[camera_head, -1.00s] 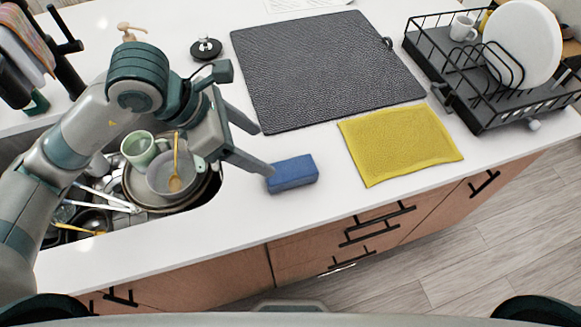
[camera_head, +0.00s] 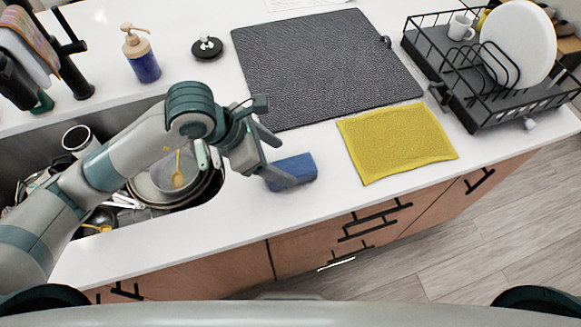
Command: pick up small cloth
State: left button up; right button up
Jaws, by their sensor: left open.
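A small yellow cloth (camera_head: 398,143) lies flat on the white counter, right of a blue sponge (camera_head: 293,170). My left gripper (camera_head: 284,160) is open, its fingers pointing right. One fingertip is close beside or over the left end of the sponge; I cannot tell whether they touch. The cloth lies apart from the gripper, farther to the right. My right gripper is not in view.
A dark drying mat (camera_head: 325,65) lies behind the cloth. A black dish rack (camera_head: 477,88) with a white plate (camera_head: 519,43) and cup stands at the right. The sink (camera_head: 90,140) at left holds dishes. A soap bottle (camera_head: 140,55) stands behind it.

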aim_at(290, 166)
pick_arm(q)
jog(key=shift+d+f+p, duration=0.2)
jog(key=shift+d+p, duration=0.05)
jog(key=shift+p, duration=0.05)
jog(key=p+x, duration=0.1)
jog(key=x, duration=0.2)
jog(key=shift+s+d+p, duration=0.1)
jog(key=shift+s+p, duration=0.1)
jog(key=shift+p, duration=0.15)
jog(key=shift+w+d+f, duration=0.15)
jog(key=shift+d+f, duration=0.1)
jog(key=shift+f, duration=0.3)
jog(key=c, duration=1.1)
